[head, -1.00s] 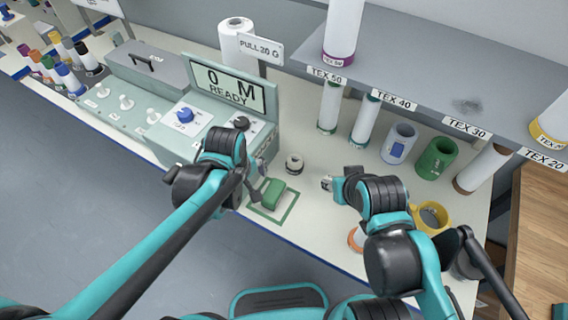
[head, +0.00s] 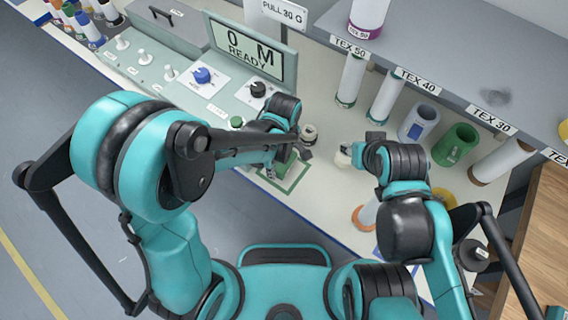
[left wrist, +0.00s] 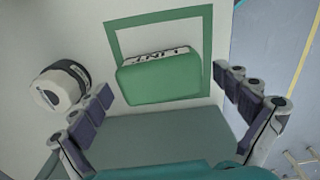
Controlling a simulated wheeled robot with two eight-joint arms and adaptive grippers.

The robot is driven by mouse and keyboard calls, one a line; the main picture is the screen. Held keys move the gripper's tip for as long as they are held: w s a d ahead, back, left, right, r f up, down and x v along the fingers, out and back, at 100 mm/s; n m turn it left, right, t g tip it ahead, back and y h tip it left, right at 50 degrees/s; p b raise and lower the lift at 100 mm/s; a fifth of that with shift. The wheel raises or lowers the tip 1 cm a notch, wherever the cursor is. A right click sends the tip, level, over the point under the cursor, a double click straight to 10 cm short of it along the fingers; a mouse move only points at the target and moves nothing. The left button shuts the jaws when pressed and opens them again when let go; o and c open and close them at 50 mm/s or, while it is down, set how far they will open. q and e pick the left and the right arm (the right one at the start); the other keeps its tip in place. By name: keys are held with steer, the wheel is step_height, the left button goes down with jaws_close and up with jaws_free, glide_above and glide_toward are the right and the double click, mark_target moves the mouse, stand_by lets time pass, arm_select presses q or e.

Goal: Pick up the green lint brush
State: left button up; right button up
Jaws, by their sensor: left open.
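The green lint brush (left wrist: 163,80) lies inside a green square outline (left wrist: 208,40) on the pale worktop in the left wrist view. In the left wrist view my left gripper (left wrist: 163,84) is open, with one finger row on each side of the brush and nothing held. My right gripper (head: 347,157) is to the right, apart from the brush, near a small cream-coloured shape; its jaws are too small to read.
A small white-and-black spool (left wrist: 60,86) lies beside the left finger; it also shows in the head view (head: 309,132). A control box (head: 240,60) stands behind. Thread cones and cups, including a green cup (head: 455,145), stand at the right under a grey shelf.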

arm_select(q)
steer(key=c, duration=1.2)
steer(key=shift+r, duration=0.1)
steer(key=shift+r+p, duration=0.35)
steer(key=shift+r, duration=0.25)
step_height(320, 180, up, 3)
steer(key=shift+r+p, duration=0.1)
steer(key=shift+p, duration=0.55)
steer(key=s+d+r, duration=0.2)
steer(key=d, duration=0.1)
steer(key=s+d+r+p, duration=0.1)
steer(key=s+d+r, duration=0.1)
steer(key=s, duration=0.1)
steer(key=s+d+r+p, duration=0.1)
steer(key=s+d+r, duration=0.1)
steer(key=s+d, duration=0.1)
steer(key=shift+d+r, duration=0.25)
steer(key=shift+d, duration=0.05)
